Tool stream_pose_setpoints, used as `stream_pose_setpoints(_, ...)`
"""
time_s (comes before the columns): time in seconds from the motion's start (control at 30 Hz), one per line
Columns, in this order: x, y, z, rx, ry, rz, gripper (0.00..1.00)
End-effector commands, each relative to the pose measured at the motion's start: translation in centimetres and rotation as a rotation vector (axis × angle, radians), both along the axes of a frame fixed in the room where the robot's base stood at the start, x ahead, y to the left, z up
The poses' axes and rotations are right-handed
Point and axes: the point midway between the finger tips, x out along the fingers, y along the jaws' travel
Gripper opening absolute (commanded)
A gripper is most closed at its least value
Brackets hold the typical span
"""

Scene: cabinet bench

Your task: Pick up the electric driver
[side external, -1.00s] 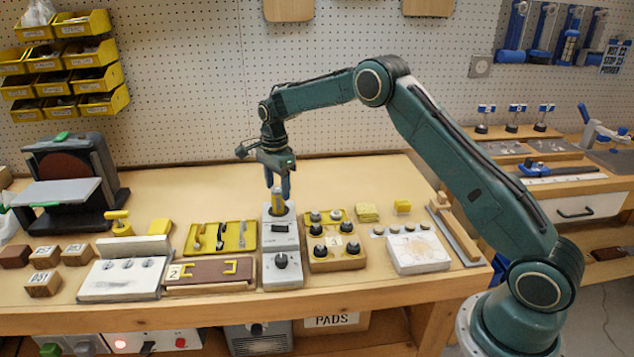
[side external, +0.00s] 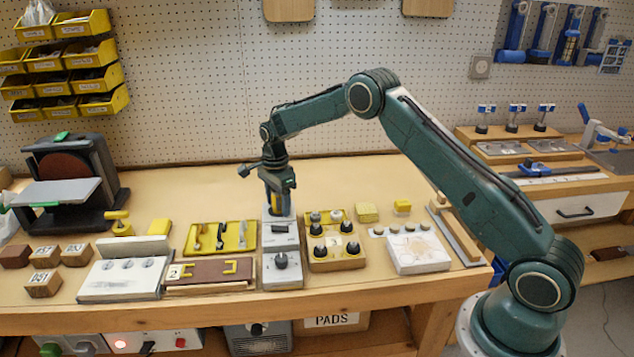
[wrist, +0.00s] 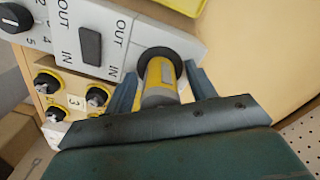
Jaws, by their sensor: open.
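The electric driver (wrist: 161,76) is a yellow and grey cylinder standing in a round dark socket at the end of a grey control block (side external: 283,273). In the side external view the driver is mostly hidden by my gripper (side external: 278,208), which points straight down over it. In the wrist view my gripper (wrist: 162,88) is open, with one blue-grey finger on each side of the driver. I cannot tell whether either finger touches it. The block carries a dark knob, a black switch and IN and OUT lettering.
A wooden tray (side external: 310,264) with several black and metal knobs stands close to the right of the block. A yellow tool tray (side external: 248,246) and a brown board (side external: 210,278) lie close to the left. The bench behind is clear.

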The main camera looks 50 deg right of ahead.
Motion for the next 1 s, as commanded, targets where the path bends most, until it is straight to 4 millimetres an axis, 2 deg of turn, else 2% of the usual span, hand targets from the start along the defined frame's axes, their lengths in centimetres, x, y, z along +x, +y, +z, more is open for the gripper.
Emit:
stream_pose_setpoints(0.27,0.0,0.0,0.02,0.0,0.0,0.0,0.56)
stream_pose_setpoints(0.57,0.0,0.0,0.03,0.0,0.0,0.0,0.0)
stream_pose_setpoints(1.0,0.08,-0.01,0.8,-0.001,-0.003,0.0,0.0)
